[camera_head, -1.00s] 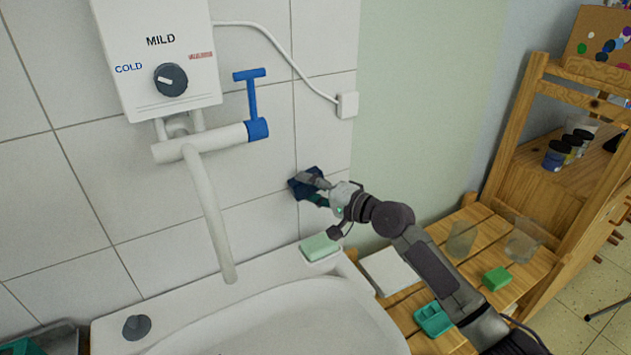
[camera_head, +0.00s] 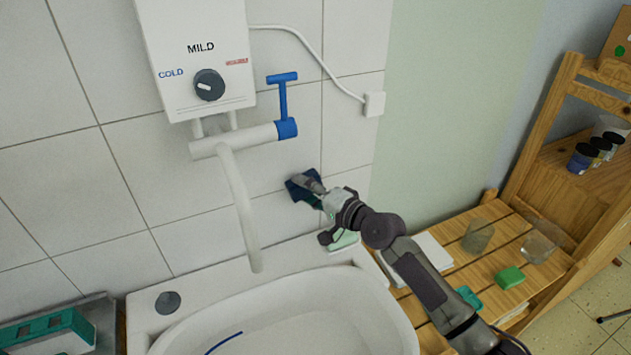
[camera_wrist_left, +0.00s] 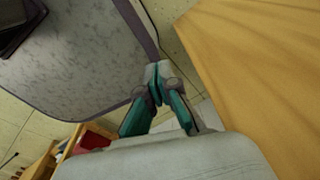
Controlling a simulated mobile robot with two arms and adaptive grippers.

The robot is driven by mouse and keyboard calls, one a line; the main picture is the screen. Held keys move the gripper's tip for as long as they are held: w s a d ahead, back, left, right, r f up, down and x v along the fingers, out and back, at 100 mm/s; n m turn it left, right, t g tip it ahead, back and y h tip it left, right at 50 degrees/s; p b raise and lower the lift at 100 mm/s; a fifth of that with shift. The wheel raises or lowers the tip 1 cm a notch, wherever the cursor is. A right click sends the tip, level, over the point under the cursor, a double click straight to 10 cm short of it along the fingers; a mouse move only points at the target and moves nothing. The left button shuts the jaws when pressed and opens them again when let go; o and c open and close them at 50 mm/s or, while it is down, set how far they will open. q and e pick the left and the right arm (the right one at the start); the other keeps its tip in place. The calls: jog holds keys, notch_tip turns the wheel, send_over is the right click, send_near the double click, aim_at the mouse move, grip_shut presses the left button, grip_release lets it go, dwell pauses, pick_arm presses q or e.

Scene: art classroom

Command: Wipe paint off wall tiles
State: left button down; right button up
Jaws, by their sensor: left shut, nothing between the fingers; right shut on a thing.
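My right gripper (camera_head: 318,194) reaches in from the right and is shut on a dark blue cloth (camera_head: 301,187). The cloth is at the white wall tiles (camera_head: 190,170), right of the tap and below the blue lever; whether it presses on them I cannot tell. The gripper partly covers the cloth and the tiles behind it. I see no clear paint mark on the visible tiles. My left gripper (camera_wrist_left: 158,72) shows in the left wrist view, shut and empty, beside a grey speckled tabletop.
A white sink (camera_head: 290,305) with a tap (camera_head: 238,205) stands below the tiles, under a white water heater (camera_head: 200,55). A pale green soap (camera_head: 343,241) lies on the sink's edge behind my gripper. A slatted wooden bench (camera_head: 465,255) stands at right, holding clear cups and a green block (camera_head: 510,278).

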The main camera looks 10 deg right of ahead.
jog(key=shift+a, duration=0.15)
jog(key=shift+s+d+p, duration=0.25)
jog(key=shift+s+p, duration=0.2)
jog(key=shift+s, duration=0.55)
jog(key=shift+s+d+p, duration=0.2)
jog(key=shift+s+p, duration=0.25)
jog(key=shift+s, duration=0.5)
jog(key=shift+s+d, duration=0.2)
jog(key=shift+s, duration=0.85)
jog(key=shift+p, duration=0.3)
jog(key=shift+s+d+p, duration=0.15)
jog(key=shift+s+p, duration=0.05)
jog(key=shift+s, duration=0.55)
jog(key=shift+s+d+p, duration=0.15)
jog(key=shift+s, duration=0.55)
